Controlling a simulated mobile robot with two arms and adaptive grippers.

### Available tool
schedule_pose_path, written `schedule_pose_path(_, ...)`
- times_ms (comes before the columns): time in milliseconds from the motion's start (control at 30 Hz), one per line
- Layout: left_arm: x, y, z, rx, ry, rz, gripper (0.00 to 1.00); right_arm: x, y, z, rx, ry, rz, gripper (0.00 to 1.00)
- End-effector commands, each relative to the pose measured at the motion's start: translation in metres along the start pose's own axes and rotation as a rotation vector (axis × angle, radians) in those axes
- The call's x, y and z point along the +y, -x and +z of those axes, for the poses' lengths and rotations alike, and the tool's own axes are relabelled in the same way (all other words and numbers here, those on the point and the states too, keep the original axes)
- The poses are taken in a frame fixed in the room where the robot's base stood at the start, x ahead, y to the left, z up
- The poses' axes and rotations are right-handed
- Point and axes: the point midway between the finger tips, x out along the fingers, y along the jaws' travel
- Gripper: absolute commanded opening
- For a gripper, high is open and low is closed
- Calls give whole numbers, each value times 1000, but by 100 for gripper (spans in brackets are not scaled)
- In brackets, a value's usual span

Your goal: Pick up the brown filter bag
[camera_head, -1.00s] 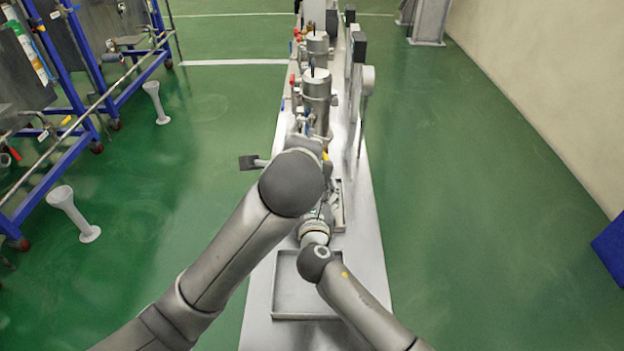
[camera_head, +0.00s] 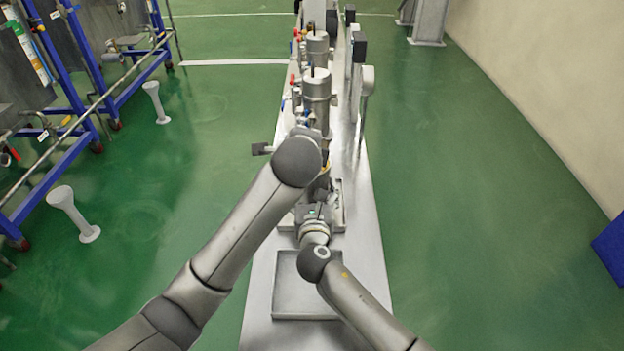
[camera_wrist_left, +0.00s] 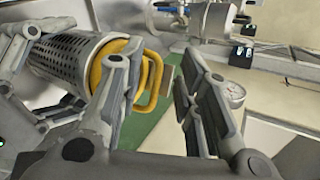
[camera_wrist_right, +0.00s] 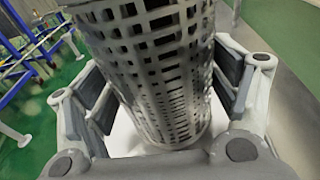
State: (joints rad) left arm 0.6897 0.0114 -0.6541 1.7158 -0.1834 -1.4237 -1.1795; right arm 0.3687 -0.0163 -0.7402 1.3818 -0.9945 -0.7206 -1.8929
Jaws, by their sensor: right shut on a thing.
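I cannot make out the brown filter bag for certain. A small tan patch (camera_wrist_left: 151,103) shows beside a yellow-orange looped handle in the left wrist view. This handle (camera_wrist_left: 143,78) sits at the end of a perforated metal basket (camera_wrist_left: 68,56). My left gripper (camera_wrist_left: 155,75) is open, its fingers apart with part of the handle showing between them. I cannot tell whether it touches the handle. My right gripper (camera_wrist_right: 165,95) is shut on the perforated basket, which fills the middle of the right wrist view (camera_wrist_right: 155,60). In the head view the right gripper (camera_head: 314,212) is over the bench.
A long narrow metal bench (camera_head: 258,310) runs away from me, with a shallow empty tray (camera_head: 290,317) at its near end. Metal cylinders (camera_head: 316,84) stand farther along it. Blue-framed equipment (camera_head: 62,165) stands at left. The green floor at right is largely clear.

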Motion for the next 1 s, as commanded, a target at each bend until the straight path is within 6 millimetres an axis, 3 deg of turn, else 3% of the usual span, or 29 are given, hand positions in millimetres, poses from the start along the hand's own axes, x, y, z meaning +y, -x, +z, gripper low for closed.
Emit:
schedule_pose_path(67, 0, 0, 0, 0, 0, 0, 32, -1, 1, -10, 17, 2, -2, 60)
schedule_pose_path(333, 0, 0, 0, 0, 0, 0, 0, -1, 1, -10, 17, 2, -2, 60)
schedule_pose_path(1000, -2, 1, 1, -1, 1, -7, 0, -1, 1, -10, 17, 2, -3, 60)
